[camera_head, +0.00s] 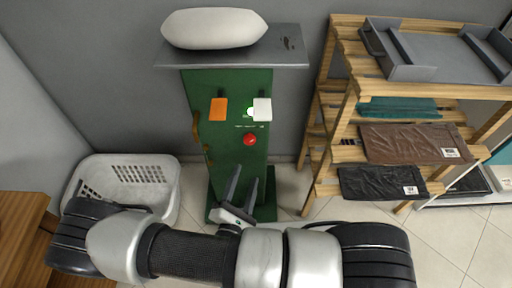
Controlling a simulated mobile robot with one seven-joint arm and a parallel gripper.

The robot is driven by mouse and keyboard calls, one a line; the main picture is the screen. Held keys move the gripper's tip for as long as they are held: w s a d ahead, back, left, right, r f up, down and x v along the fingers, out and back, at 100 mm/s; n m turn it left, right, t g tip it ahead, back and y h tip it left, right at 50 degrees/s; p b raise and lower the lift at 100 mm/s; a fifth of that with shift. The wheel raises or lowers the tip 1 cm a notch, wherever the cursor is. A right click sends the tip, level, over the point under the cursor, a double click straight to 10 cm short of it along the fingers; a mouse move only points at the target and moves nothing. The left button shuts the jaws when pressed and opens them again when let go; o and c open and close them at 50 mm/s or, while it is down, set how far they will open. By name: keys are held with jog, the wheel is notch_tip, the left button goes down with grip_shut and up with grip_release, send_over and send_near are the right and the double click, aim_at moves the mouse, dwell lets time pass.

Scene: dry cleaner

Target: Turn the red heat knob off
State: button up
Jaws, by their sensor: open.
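The red heat knob (250,139) sits on the front of a green machine (232,174), below a small lit green light (249,112). An orange switch (217,109) and a white switch (262,109) are above the knob, to either side of the light. My gripper (241,186) is open and empty, below the knob in the picture, with its fingers pointing up toward it. It looks apart from the knob; the exact gap in depth cannot be told. Which way the knob is turned is too small to read.
A grey shelf with a white padded bolster (214,28) tops the machine. A white laundry basket (127,170) stands on the left. A wooden rack (340,100) on the right holds a grey tray (440,52) and several packed garments. A wooden surface (20,235) is at lower left.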

notch_tip(320, 180, down, 4)
jog(key=n+y, duration=0.2)
jog(key=y, duration=0.1)
jog(key=b, duration=0.3)
send_near(249, 142)
jog(key=w, duration=0.6)
jog(key=w+d, duration=0.1)
jog(key=w, duration=0.2)
jog(key=shift+f, duration=0.25)
jog(key=shift+c, duration=0.2)
jog(key=c, duration=1)
